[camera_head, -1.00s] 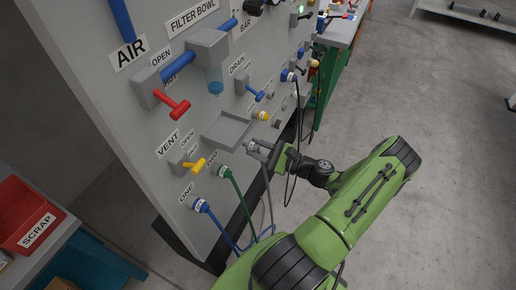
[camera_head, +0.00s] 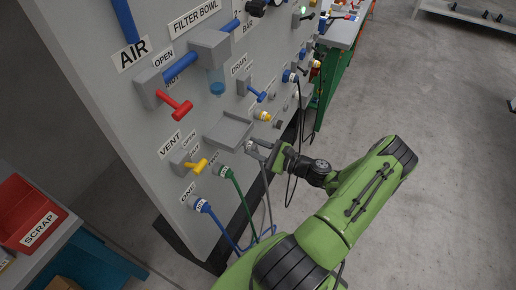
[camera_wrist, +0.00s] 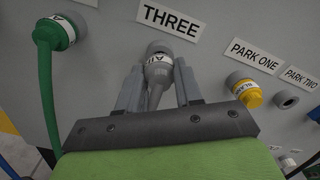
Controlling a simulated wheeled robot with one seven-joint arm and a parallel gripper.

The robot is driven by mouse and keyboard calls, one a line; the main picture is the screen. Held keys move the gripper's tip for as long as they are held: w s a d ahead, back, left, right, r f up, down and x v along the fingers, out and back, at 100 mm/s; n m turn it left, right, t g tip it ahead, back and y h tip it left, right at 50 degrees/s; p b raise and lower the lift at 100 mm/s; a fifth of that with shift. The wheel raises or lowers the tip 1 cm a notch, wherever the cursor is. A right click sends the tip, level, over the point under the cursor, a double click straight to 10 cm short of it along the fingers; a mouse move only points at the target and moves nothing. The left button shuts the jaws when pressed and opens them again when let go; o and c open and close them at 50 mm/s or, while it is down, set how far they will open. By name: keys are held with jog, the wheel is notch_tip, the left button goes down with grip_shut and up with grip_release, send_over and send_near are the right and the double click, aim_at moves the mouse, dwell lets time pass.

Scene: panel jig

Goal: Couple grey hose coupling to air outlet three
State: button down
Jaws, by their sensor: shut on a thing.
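The grey hose coupling (camera_wrist: 158,72), with a white AIR band, is between the two fingers of my gripper (camera_wrist: 158,88) in the wrist view. My gripper is shut on it. Its front end points at the panel just below the THREE label (camera_wrist: 170,21). Air outlet three is mostly hidden behind the coupling, and I cannot tell whether the coupling is fully seated. In the head view my gripper (camera_head: 262,149) is at the panel, right of the green hose's coupling. The grey hose (camera_head: 268,200) hangs down from it.
A green coupling (camera_wrist: 56,33) sits on the panel left of my gripper. A yellow coupling (camera_wrist: 246,92) is at the right under PARK ONE, beside an empty grey port (camera_wrist: 286,100). A grey tray (camera_head: 229,131) juts out above. A blue hose (camera_head: 222,228) hangs at lower left.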

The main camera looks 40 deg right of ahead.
jog(key=shift+x, duration=0.85)
jog(key=c, duration=0.7)
grip_release()
jog(key=shift+o, duration=0.2)
jog(key=v, duration=1.5)
jog(key=shift+s, duration=0.35)
